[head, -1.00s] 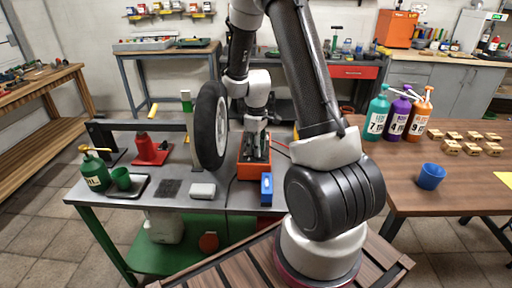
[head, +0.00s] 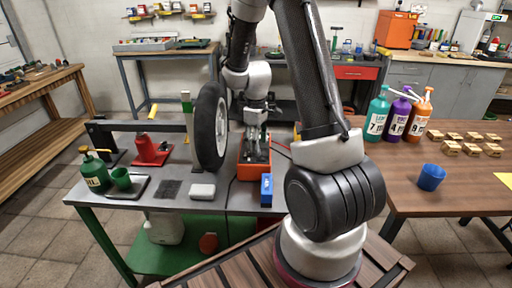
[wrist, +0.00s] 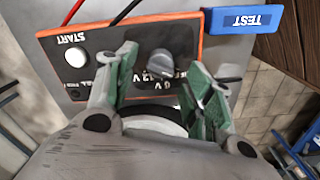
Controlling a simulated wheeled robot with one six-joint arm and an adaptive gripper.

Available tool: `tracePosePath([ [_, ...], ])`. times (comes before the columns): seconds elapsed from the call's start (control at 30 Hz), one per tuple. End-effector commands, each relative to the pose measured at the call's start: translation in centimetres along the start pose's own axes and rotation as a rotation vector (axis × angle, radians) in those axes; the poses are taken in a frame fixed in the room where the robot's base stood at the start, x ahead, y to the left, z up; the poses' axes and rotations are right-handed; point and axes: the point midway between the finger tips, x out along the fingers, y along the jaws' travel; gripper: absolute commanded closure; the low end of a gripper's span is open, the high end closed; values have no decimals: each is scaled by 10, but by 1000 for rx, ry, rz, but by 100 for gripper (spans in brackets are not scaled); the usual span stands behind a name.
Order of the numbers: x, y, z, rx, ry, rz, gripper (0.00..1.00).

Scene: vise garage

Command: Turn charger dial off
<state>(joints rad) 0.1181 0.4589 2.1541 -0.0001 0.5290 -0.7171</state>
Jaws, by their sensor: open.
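The orange charger (head: 246,172) sits on the grey workbench, below my gripper (head: 255,141). In the wrist view, its dark front panel has an orange border (wrist: 190,22), a round white START button (wrist: 75,57) and a grey dial (wrist: 174,66). Markings reading 6 V and 12 V show upside down beside the dial. My gripper (wrist: 163,62) is open, its green-padded fingers on either side of the dial. I cannot tell whether either finger touches it. Part of the panel and its markings is hidden behind the fingers.
A blue TEST block (wrist: 243,20) is beside the charger; it also shows in the head view (head: 266,188). Red and black leads run from the charger. A wheel (head: 210,127) stands close on the left. A grey-white block (head: 202,191) lies on the bench.

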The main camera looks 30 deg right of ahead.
Motion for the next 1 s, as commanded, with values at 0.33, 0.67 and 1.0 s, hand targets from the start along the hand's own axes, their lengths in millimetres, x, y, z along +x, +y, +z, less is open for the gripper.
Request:
tracePosePath([
  [0.33,-74,1,-1,0,4,3,48],
  [0.67,-91,0,0,0,0,0,48],
  [1.0,-91,0,0,0,1,1,48],
])
